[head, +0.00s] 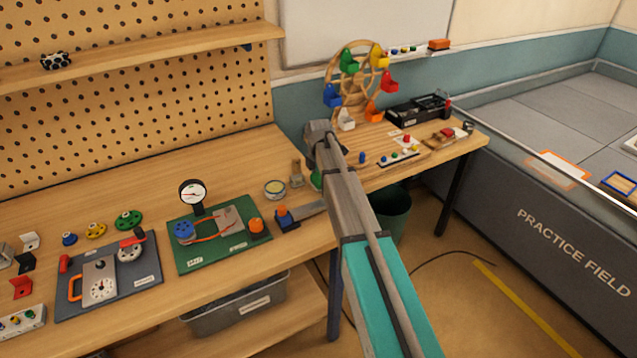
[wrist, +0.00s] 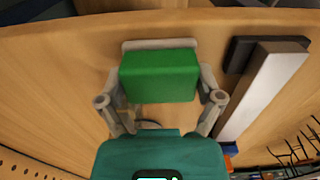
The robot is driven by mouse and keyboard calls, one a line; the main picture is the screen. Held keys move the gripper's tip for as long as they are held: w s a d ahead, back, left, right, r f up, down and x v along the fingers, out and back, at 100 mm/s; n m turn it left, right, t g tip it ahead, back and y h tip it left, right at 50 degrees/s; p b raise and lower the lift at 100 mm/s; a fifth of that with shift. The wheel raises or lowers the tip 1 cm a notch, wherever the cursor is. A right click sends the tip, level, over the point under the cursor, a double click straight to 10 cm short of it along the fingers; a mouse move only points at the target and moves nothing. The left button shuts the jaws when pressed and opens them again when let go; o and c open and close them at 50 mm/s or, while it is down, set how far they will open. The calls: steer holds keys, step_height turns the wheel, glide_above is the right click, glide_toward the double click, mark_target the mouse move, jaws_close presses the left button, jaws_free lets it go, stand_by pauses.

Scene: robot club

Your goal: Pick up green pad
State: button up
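The green pad (wrist: 160,76) is a bright green block in the middle of the wrist view. A pale grey piece shows along its far edge. My gripper (wrist: 160,88) has one grey finger at each side of the pad, close to its left and right faces. I cannot tell whether the fingers touch it or stand just clear. In the head view my arm hides most of the gripper, and only a small green patch (head: 316,179) shows beside the arm near the bench edge.
A metal bar with a dark end (wrist: 262,90) lies right of the gripper in the wrist view. In the head view, a blue and orange piece (head: 286,217), a round tin (head: 275,188) and a green board with a gauge (head: 219,239) stand nearby. A wooden wheel (head: 352,85) stands farther back.

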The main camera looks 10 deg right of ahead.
steer(key=c, duration=0.4)
steer(key=shift+r, duration=0.15)
step_height(320, 180, up, 3)
steer(key=p, duration=0.2)
steer(key=shift+f+p, duration=0.2)
steer(key=shift+p, duration=0.2)
steer(key=s+r+p, duration=0.3)
steer(key=s, duration=0.1)
steer(key=s+r+p, duration=0.3)
steer(key=s, duration=0.2)
steer(key=s+r+p, duration=0.4)
steer(key=s, duration=0.1)
steer(key=shift+r, duration=0.1)
